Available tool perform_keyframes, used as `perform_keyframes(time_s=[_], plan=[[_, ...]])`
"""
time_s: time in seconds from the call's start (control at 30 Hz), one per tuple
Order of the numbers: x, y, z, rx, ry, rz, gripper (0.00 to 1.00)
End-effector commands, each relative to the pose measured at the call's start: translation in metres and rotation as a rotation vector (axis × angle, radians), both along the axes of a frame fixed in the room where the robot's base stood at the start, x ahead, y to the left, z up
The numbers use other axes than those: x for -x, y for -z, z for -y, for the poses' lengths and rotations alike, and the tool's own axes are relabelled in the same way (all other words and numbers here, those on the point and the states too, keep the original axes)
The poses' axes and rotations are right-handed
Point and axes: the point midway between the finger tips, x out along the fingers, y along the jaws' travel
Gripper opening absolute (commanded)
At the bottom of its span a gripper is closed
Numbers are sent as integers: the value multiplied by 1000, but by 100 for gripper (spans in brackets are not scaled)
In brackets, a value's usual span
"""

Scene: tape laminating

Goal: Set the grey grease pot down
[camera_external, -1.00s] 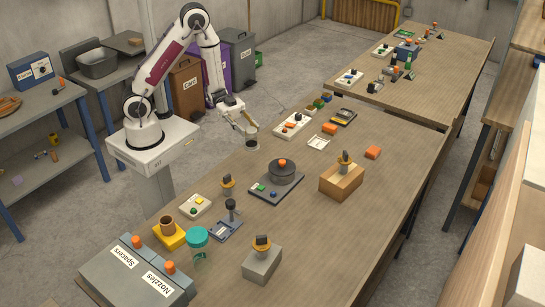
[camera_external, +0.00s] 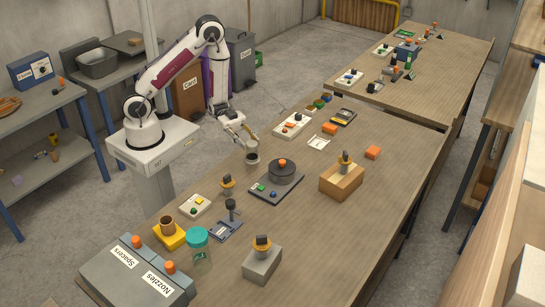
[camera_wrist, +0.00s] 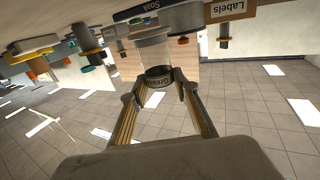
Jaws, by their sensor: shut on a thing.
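The grey grease pot (camera_external: 252,156) is between the fingers of my gripper (camera_external: 250,143) at the table's left edge, in the external view.
A grey round device with an orange knob (camera_external: 282,172) stands to the right of the pot. A white button panel (camera_external: 292,124) lies behind it and a small white panel (camera_external: 195,206) in front. Bare table surrounds the pot's right side.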

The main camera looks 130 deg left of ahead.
Motion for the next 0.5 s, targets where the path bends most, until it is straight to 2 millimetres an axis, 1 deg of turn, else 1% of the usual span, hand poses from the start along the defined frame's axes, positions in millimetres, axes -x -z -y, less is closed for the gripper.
perform_keyframes(time_s=[0.33,0.5], plan=[[0,1,0,0,0,1,6],[0,8,0,1,0,0,6]])
